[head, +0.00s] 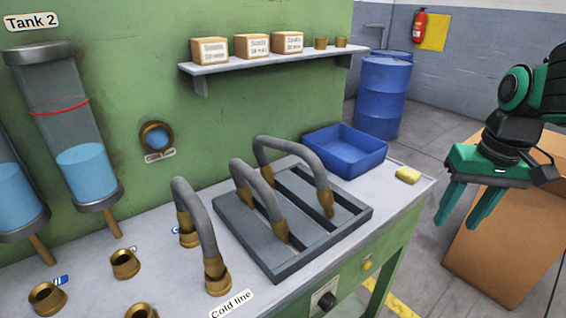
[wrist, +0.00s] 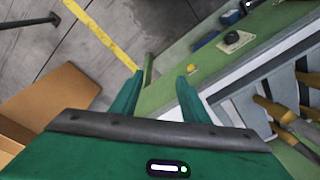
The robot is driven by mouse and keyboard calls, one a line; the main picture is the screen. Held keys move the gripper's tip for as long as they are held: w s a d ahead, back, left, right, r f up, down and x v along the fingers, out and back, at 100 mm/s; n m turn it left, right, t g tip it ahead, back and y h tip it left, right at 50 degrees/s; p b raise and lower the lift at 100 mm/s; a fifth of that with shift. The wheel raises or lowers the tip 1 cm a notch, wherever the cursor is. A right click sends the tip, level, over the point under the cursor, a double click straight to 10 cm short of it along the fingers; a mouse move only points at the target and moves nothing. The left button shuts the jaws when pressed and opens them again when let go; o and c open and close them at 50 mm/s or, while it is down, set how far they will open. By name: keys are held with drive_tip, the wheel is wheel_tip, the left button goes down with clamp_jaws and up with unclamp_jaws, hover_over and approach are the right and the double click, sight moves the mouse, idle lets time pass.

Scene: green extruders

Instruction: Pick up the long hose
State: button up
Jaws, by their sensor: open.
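A grey hose with brass ends (head: 300,152) arches over the dark slotted rack (head: 238,240) at its far right side. A second grey hose (head: 262,187) arches over the rack to its left. The far right one looks the longer of the two. A third grey hose (head: 207,226) stands outside the rack, its ends at brass sockets. My gripper (head: 456,225) is open and empty, pointing down, off the bench's right end and well apart from the hoses. In the wrist view, the open fingers (wrist: 160,78) show, with brass hose ends (wrist: 284,116) at the right edge.
A blue bin (head: 345,165) and a yellow sponge (head: 408,175) lie on the bench near its right end. A cardboard box (head: 490,255) stands below my gripper. A shelf (head: 250,72) with small boxes hangs over the bench. Empty brass sockets (head: 125,264) are at the left.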

drive_tip(key=w+a+r+n+t+y, duration=0.1)
drive_tip(key=w+a+r+n, duration=0.4)
drive_tip(key=w+a+r, duration=0.45)
drive_tip(key=n+t+y, duration=0.1)
drive_tip(key=n+y, duration=0.1)
drive_tip(key=n, duration=0.3)
approach(285, 145)
drive_tip(key=shift+w+d+f, duration=0.55)
drive_tip(key=shift+d+f, duration=0.05)
drive_tip(key=shift+f, duration=0.05)
drive_tip(key=shift+n, duration=0.4)
drive_tip(key=x, duration=0.2)
drive_tip(key=a+x, duration=0.1)
drive_tip(key=x, duration=0.1)
drive_tip(key=shift+w+a+f, duration=0.1)
drive_tip(key=shift+w+f, duration=0.05)
drive_tip(key=shift+w+x, duration=0.25)
drive_tip(key=shift+x, duration=1.2)
drive_tip(key=shift+w+x, duration=0.2)
drive_tip(key=shift+x, duration=1.25)
clamp_jaws()
